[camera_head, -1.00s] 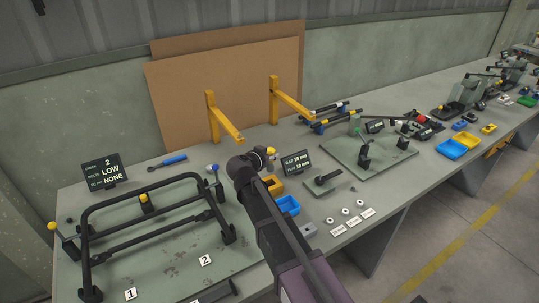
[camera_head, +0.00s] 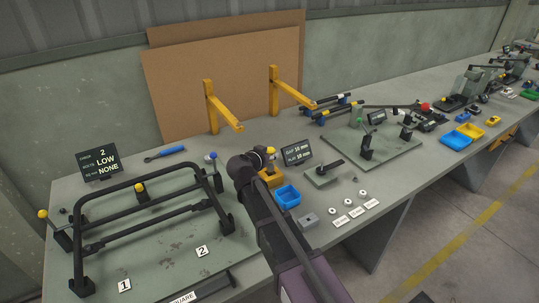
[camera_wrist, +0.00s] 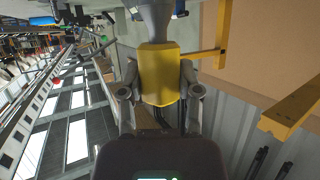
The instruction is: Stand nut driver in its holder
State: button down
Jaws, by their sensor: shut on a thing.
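My gripper (camera_head: 264,166) is over the table's middle, just above a yellow bin (camera_head: 271,181). In the wrist view my gripper (camera_wrist: 158,85) is shut on a yellow-and-grey tool (camera_wrist: 160,72), its yellow part between the fingers and its grey part running to the top edge. The yellow part also shows small in the head view (camera_head: 270,150). This may be the nut driver; its ends are hidden or cut off. A blue-handled tool (camera_head: 166,152) lies flat at the back left. I cannot tell which thing is the holder; a small grey block (camera_head: 309,219) stands near the front edge.
A black tube frame (camera_head: 150,218) fills the table's left. A blue bin (camera_head: 287,197) is right of my gripper. Yellow brackets (camera_head: 222,108) stand behind. A green plate with fixtures (camera_head: 370,145) lies to the right. Small rings and labels (camera_head: 356,212) lie near the front edge.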

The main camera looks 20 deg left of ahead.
aim_at(270, 167)
jog(key=shift+f+b, duration=2.8)
dwell(3.1)
dwell(0.9)
jog(key=shift+c, duration=1.1)
grip_release()
jog(key=shift+r, duration=0.2)
